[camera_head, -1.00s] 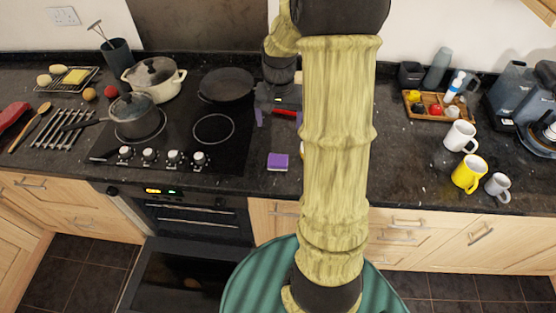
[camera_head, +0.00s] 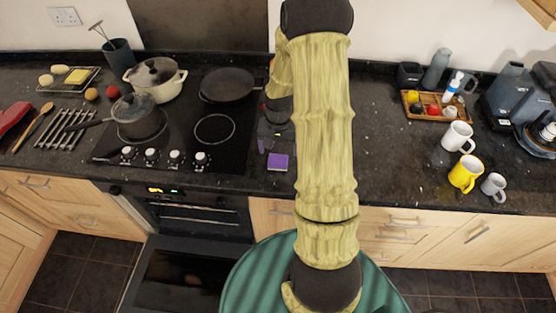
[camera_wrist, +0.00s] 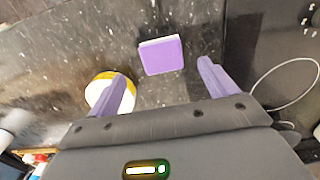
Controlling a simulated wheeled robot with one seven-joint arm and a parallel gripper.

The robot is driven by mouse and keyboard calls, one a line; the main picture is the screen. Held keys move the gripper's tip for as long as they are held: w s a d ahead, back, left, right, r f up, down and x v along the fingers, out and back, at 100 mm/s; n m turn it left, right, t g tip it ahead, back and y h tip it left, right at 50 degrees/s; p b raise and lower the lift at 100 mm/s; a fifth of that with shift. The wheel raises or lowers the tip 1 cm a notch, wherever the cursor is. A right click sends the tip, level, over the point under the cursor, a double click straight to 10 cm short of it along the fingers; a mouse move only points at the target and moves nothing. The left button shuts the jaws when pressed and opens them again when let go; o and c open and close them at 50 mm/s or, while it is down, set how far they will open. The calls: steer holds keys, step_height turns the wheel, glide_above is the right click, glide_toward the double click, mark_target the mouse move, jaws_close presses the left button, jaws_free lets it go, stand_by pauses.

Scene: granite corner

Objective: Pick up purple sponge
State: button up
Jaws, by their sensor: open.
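The purple sponge (camera_head: 278,162) lies on the dark granite counter just right of the hob, near the front edge. In the wrist view the sponge (camera_wrist: 161,56) has a purple top and a pale side, and lies ahead of the fingertips, roughly between their lines. My gripper (camera_wrist: 165,80) is open with its two purple fingers apart and nothing between them. In the head view my gripper (camera_head: 272,140) is just behind the sponge, partly hidden by my arm. The height gap to the sponge is hard to judge.
A black hob (camera_head: 170,140) with pots and a pan (camera_head: 227,86) is to the left. Mugs, including a yellow mug (camera_head: 465,174), stand at the right. In the wrist view a round yellow-and-white thing (camera_wrist: 104,92) is partly behind the left finger. The oven door (camera_head: 170,275) hangs open below.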

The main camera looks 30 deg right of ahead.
mark_target(278, 159)
steer(key=shift+f, duration=0.3)
steer(key=shift+w+f+p, duration=0.2)
steer(key=shift+f+p, duration=0.9)
steer(key=shift+f, duration=1.5)
steer(key=c, duration=1.2)
steer(key=shift+o, duration=0.2)
steer(key=shift+r, duration=0.1)
